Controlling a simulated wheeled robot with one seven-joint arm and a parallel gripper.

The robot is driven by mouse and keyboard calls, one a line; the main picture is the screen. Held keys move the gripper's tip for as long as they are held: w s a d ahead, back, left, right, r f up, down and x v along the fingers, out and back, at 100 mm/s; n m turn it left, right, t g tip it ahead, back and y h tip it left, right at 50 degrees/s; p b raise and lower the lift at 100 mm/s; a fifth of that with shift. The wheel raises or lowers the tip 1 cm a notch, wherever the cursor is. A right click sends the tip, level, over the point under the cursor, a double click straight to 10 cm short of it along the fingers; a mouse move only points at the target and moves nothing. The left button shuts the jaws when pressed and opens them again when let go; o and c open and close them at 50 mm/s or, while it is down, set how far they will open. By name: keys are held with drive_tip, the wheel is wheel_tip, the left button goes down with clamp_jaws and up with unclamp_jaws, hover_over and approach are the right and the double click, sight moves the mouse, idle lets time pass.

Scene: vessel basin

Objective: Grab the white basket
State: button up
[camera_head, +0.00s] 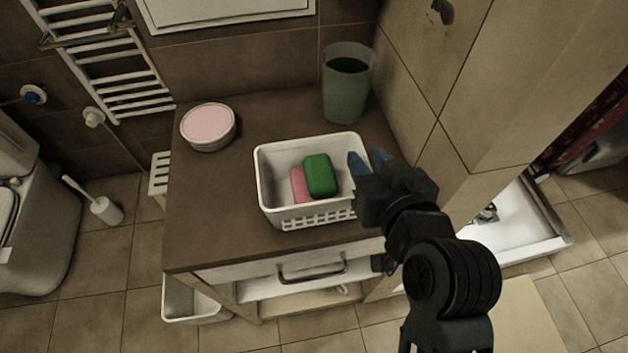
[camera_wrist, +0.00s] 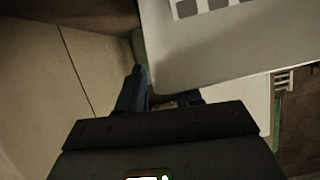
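The white basket (camera_head: 290,213) stands upright on the brown top of a cabinet. It holds a green block (camera_head: 320,176) and a pink block (camera_head: 299,186). My gripper (camera_head: 369,162) is at the basket's right end, with its two blue fingers apart. One finger appears at or over the right rim and the other beyond it. In the wrist view the basket's pale wall (camera_wrist: 225,48) is close to my gripper (camera_wrist: 160,92), and it hides part of the right finger. Whether the fingers touch the wall is unclear.
A grey-green cup (camera_head: 346,95) stands behind the basket near the tiled wall. A round tub with a pink top (camera_head: 208,126) is at the back left. The brown cabinet top (camera_head: 215,215) is clear left of the basket. The tiled wall is close on the right.

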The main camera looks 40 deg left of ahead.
clamp_jaws()
idle(0.6)
